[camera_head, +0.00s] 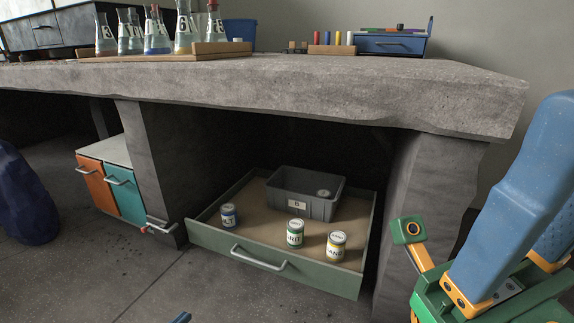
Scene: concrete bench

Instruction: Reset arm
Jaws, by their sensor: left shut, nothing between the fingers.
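My left gripper (182,318) barely shows, as a small blue tip at the bottom edge. It is shut and empty, apart from everything, in front of the open drawer. A dark blue rounded part at the left edge looks like my left arm. At the right, my right arm comes down in blue, with green and orange parts low beside the bench's right leg.
The green drawer (205,236) is pulled out under the concrete bench (300,95). It holds a grey bin (290,202) labelled B, with a can inside, and cans labelled blue (228,216), green (296,233) and yellow (336,246).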

